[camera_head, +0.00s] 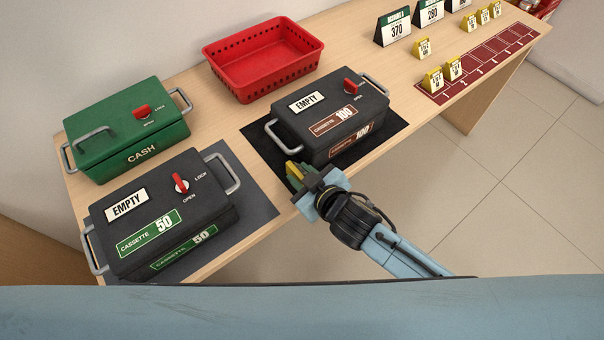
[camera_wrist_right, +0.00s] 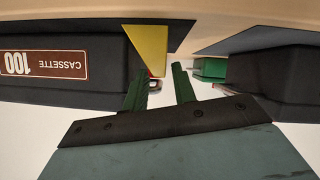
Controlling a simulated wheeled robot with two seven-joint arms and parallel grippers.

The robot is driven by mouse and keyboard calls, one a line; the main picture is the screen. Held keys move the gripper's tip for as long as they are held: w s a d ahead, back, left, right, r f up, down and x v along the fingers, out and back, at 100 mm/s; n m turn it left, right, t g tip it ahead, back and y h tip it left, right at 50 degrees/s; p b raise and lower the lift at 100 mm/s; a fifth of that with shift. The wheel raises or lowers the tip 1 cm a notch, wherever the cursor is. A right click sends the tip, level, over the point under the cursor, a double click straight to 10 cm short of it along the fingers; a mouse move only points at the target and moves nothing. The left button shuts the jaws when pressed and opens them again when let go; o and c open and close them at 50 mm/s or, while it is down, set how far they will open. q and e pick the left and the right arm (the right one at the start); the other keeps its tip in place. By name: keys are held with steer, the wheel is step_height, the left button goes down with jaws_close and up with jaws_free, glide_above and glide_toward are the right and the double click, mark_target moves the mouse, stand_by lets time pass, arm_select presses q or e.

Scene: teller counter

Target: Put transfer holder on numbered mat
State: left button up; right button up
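My right gripper (camera_head: 298,172) is beside the black cassette 100, at the counter's front edge. Its green fingers (camera_wrist_right: 161,78) are close together on a small yellow holder (camera_wrist_right: 150,42), whose narrow end sits between the tips. The holder's face and label are hidden. In the head view the holder shows as a yellow patch at the fingertips. The dark red numbered mat (camera_head: 501,57) lies at the counter's far right. Two yellow holders (camera_head: 433,80) with white labels stand at its near end. My left gripper is out of view.
Cassette 100 (camera_head: 305,130) stands on a black mat (camera_head: 262,141). Cassette 50 (camera_head: 150,215), a green cash box (camera_head: 105,125) and a red basket (camera_head: 245,77) stand left. More yellow holders (camera_head: 422,48) and numbered black-and-white signs (camera_head: 393,29) stand near the red mat. Bare counter lies between.

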steer(key=shift+o, duration=1.1)
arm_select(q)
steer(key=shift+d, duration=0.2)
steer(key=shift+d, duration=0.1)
arm_select(e)
steer(key=shift+s, duration=0.15)
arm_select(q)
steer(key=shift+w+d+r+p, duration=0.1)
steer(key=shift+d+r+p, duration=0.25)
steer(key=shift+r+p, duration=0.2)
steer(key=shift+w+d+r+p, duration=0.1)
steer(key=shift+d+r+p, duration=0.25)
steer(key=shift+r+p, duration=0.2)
arm_select(e)
steer(key=v, duration=1.1)
steer(key=shift+s+d+r, duration=0.2)
steer(key=shift+d+r, duration=0.05)
steer(key=shift+r, duration=0.05)
